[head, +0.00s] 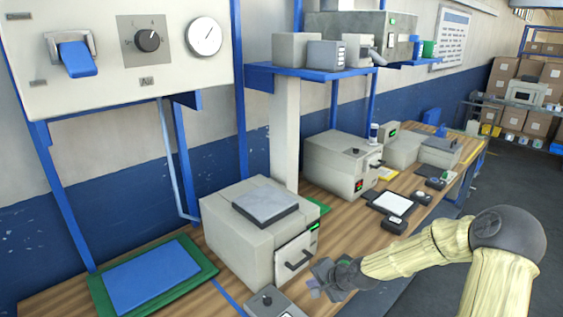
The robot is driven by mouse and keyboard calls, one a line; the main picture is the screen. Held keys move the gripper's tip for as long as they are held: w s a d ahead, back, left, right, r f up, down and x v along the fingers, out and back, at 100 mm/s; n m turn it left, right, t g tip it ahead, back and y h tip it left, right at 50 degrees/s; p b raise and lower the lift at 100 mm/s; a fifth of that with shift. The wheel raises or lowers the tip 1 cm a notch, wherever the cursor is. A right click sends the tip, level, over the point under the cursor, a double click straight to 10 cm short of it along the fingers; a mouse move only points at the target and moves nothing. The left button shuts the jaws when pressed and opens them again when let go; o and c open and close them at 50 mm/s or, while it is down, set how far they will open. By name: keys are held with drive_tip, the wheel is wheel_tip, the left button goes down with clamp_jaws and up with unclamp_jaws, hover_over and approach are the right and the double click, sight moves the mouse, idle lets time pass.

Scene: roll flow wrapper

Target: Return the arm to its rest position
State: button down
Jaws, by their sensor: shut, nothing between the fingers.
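My arm, in a pale yellow ribbed sleeve with a dark grey joint, reaches in from the lower right of the head view. My gripper (317,287) is at its end, small and dark, low over the front edge of the bench. It is shut and holds nothing that I can see. It is just right of and below the handle of a cream box machine (243,248). I cannot tell whether it touches anything there.
The wooden bench (339,232) runs back to the right with a second cream machine (331,170) and small devices. A blue pad on a green mat (208,271) lies left. A grey control box (273,303) is close below my gripper. The aisle at right is clear.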

drive_tip(key=s+d+r+n+g+h, duration=0.1)
drive_tip(key=s+r+n+h, duration=0.1)
drive_tip(key=s, duration=0.5)
drive_tip(key=s+d+r+n+g+h, duration=0.1)
drive_tip(key=s+r+n, duration=0.3)
drive_tip(key=s, duration=0.4)
drive_tip(key=s+d+r+n+g+h, duration=0.1)
drive_tip(key=s+d+r+n+h, duration=0.1)
drive_tip(key=s, duration=0.5)
drive_tip(key=shift+s+r+n+g+h, duration=0.4)
drive_tip(key=shift+r+n, duration=0.1)
drive_tip(key=shift+r, duration=0.3)
